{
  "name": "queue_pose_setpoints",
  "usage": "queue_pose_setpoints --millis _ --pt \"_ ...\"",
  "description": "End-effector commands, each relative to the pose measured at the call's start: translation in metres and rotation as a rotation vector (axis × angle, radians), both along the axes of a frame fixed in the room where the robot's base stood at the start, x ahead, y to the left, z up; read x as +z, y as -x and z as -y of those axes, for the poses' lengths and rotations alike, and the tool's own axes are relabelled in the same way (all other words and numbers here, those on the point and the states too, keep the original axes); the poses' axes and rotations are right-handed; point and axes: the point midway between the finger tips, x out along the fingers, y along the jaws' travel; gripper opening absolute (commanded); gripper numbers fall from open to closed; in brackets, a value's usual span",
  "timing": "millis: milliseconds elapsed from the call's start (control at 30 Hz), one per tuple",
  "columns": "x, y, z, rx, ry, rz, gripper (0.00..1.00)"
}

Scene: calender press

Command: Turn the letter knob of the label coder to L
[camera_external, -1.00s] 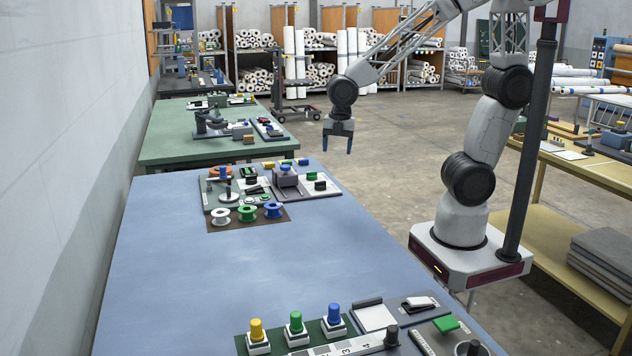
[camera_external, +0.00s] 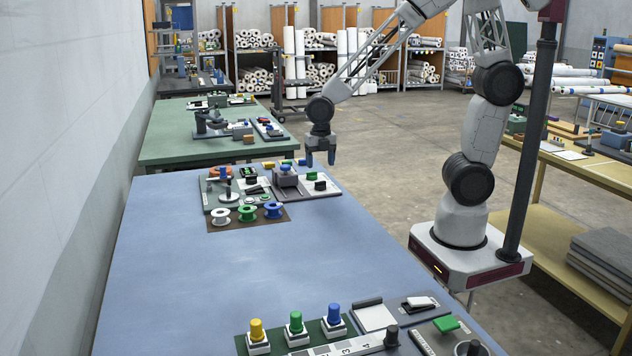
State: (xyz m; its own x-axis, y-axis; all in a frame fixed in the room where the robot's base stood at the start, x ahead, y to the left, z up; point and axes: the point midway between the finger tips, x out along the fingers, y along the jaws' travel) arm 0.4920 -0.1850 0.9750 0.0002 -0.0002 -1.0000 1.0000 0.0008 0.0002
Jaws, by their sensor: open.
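My gripper (camera_external: 320,158) is open and empty, fingers pointing down. In the picture it is just above the black parts at the right of a dark board (camera_external: 322,192) at the far end of the blue table. This board carries a grey box with a blue top (camera_external: 286,174), a light plate and two small black parts (camera_external: 320,184). The letter knob cannot be told for sure at this size, and no letters are readable. I cannot tell whether this board is the label coder. The gripper does not visibly touch anything.
Left of that board is another board (camera_external: 208,203) with several small parts, with white, green and blue spools (camera_external: 247,214) in front. Yellow, green and blue knobs (camera_external: 296,324) and a numbered strip stand at the near edge. The middle of the blue table (camera_external: 230,270) is clear.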

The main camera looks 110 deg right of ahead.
Motion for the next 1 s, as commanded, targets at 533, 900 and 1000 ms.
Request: queue_pose_setpoints --millis 533,900,1000 --pt "-0.048 0.000 0.000 -0.001 -0.001 -0.002 0.69" --pt "-0.076 0.000 0.000 -0.001 0.000 -0.001 0.69" --pt "-0.078 0.000 0.000 -0.001 0.000 0.000 0.69"
